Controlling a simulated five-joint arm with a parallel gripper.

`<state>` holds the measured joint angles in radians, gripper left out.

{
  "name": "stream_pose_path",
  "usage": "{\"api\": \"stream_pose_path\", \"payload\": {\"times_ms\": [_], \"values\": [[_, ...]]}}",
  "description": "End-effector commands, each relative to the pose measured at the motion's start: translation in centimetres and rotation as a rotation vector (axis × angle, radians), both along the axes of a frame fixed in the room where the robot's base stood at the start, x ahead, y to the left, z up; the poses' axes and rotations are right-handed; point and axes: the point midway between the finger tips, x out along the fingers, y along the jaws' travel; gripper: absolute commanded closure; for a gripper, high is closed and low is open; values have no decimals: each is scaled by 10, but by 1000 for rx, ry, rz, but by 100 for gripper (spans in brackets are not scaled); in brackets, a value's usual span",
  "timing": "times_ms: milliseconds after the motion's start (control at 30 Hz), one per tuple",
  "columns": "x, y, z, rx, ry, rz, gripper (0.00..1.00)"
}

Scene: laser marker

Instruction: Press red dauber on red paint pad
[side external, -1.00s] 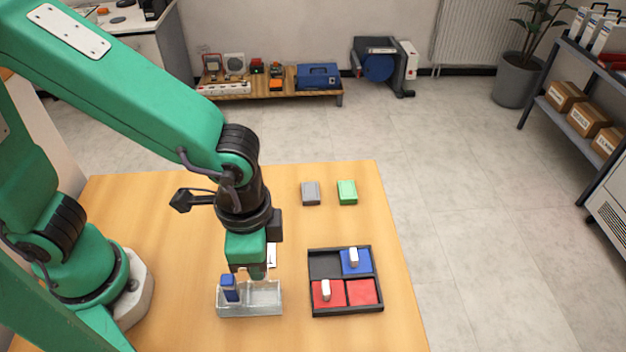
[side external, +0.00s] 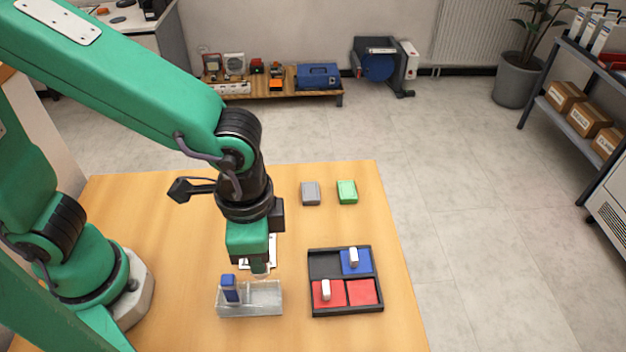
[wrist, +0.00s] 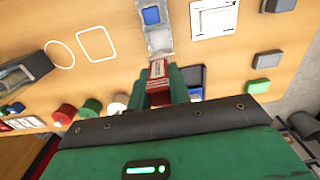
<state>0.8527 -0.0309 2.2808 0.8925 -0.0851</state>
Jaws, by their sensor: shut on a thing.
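My gripper (wrist: 159,84) is shut on a red dauber (wrist: 158,70) with a pale label, seen between the fingers in the wrist view. In the side view my gripper (side external: 261,268) hangs just above the back right of a clear tray (side external: 262,310); the held dauber is mostly hidden there. A blue dauber (side external: 230,289) stands in the tray's left part. A black-framed pad box (side external: 345,312) lies to the right. Its front row holds two red pads: the left one (side external: 337,299) bears a white-topped piece (side external: 326,290), the right one (side external: 362,291) is bare.
The box's back row has a blue pad (side external: 363,265) with a white-topped piece and a dark compartment (side external: 324,264). A grey block (side external: 310,193) and a green block (side external: 347,192) lie behind. A white printed sheet (wrist: 214,18) lies near the tray. Table between tray and box is clear.

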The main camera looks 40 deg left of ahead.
Motion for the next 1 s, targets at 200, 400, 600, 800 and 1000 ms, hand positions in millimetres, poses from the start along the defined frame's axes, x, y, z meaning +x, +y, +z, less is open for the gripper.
{"api": "stream_pose_path", "payload": {"times_ms": [200,400,600,800,1000], "values": [[16,-17,1,0,0,94,100],[42,-43,0,1,1,254,100],[72,-74,-5,1,0,445,100],[98,-100,-13,1,0,620,100],[114,-116,-19,0,0,731,100]]}}
